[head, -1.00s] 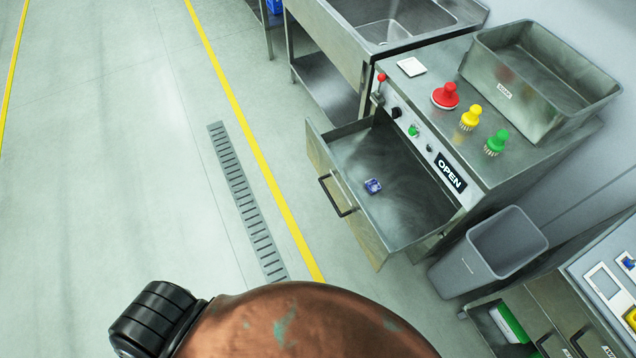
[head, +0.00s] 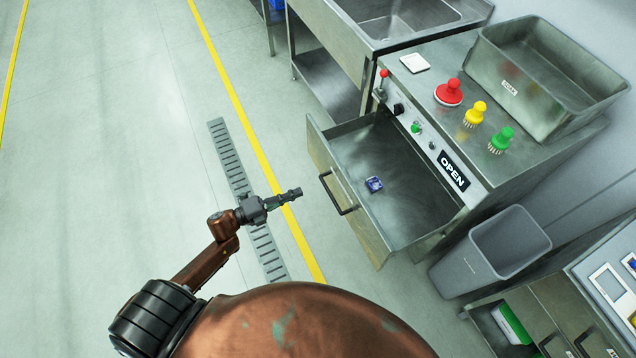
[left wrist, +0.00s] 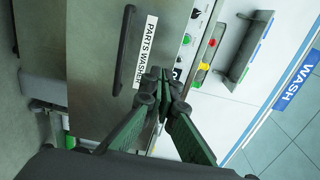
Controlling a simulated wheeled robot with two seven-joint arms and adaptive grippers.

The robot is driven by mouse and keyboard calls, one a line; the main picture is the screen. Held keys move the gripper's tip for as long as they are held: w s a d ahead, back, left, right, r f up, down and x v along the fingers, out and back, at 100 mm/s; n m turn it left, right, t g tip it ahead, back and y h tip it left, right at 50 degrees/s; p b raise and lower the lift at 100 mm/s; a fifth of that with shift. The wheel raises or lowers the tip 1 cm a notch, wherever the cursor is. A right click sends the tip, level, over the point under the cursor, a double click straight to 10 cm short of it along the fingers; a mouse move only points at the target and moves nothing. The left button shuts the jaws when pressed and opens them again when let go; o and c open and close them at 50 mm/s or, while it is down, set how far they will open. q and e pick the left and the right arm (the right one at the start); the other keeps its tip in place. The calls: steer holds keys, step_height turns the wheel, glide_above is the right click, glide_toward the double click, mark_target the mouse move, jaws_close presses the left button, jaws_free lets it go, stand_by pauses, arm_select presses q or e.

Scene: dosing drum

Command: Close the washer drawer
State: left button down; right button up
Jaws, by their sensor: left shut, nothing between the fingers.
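The washer drawer (head: 400,222) is pulled out of the metal washer cabinet in the head view, with a small blue item (head: 374,184) lying on its floor. Its front has a dark bar handle (head: 338,195). My left gripper (head: 298,192) is shut and empty, a short way left of the handle and apart from it. In the left wrist view my left gripper (left wrist: 160,82) shows its green fingers together, in front of a panel labelled PARTS WASHER (left wrist: 146,52) with a dark handle (left wrist: 124,50). My right gripper is out of view.
An OPEN sign (head: 452,172), a red-knobbed lever (head: 381,84) and buttons are on the cabinet front. Red, yellow and green brushes and a metal bin (head: 540,80) stand on top. A grey waste bin (head: 490,252) stands right of the drawer. The floor left is clear.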

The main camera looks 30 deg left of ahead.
mark_target(339, 175)
arm_select(q)
steer(key=b+x, duration=0.1)
steer(key=x, duration=1.1)
steer(key=shift+w+d+b, duration=0.25)
steer(key=shift+w+b, duration=0.05)
steer(key=shift+b, duration=0.05)
steer(key=shift+w+d, duration=0.25)
steer(key=shift+w, duration=0.1)
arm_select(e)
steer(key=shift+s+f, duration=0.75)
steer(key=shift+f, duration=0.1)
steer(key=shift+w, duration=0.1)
